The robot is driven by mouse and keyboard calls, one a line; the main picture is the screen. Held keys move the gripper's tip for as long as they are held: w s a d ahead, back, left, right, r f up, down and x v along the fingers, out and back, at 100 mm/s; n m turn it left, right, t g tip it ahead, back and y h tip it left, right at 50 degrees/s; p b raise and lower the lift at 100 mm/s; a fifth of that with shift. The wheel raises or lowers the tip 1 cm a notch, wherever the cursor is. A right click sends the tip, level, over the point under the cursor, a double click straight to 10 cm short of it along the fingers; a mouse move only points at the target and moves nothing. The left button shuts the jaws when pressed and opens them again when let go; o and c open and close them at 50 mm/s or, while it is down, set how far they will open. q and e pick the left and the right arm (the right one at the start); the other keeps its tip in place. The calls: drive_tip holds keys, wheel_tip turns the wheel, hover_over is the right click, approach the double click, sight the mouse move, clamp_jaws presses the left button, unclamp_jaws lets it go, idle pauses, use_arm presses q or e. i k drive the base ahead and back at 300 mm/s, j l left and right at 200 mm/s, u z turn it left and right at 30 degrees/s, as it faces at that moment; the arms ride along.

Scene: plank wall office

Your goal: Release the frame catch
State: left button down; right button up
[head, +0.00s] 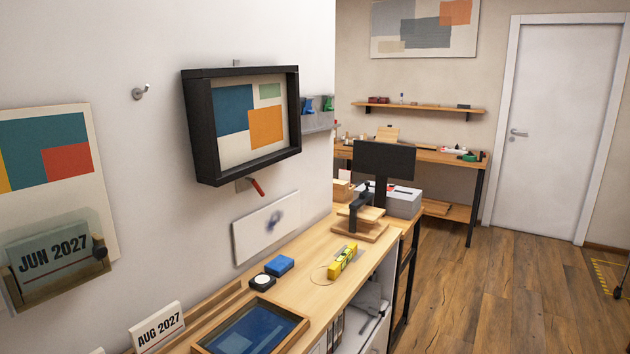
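A deep black picture frame (191,126) hangs on the white wall, tilted in the picture. It surrounds a print (232,105) of blue, orange and green blocks. A small catch with a red lever (257,187) sits at the frame's bottom edge, on a metal plate (242,185). The lever slants down to the right. I cannot tell from here whether the catch is engaged. A small metal tab (237,63) shows above the top edge. Neither of my grippers is in view.
Below, a wooden counter (320,290) holds a blue block (279,265), a black-and-white round item (262,282), a yellow level (343,260) and a blue-lined tray (250,333). A wall hook (140,92) and a JUN 2027 holder (57,260) are left.

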sight(257, 186)
drive_tip(key=i+l+z, duration=0.1)
drive_tip(key=i+l, duration=1.05)
drive_tip(key=l, duration=0.1)
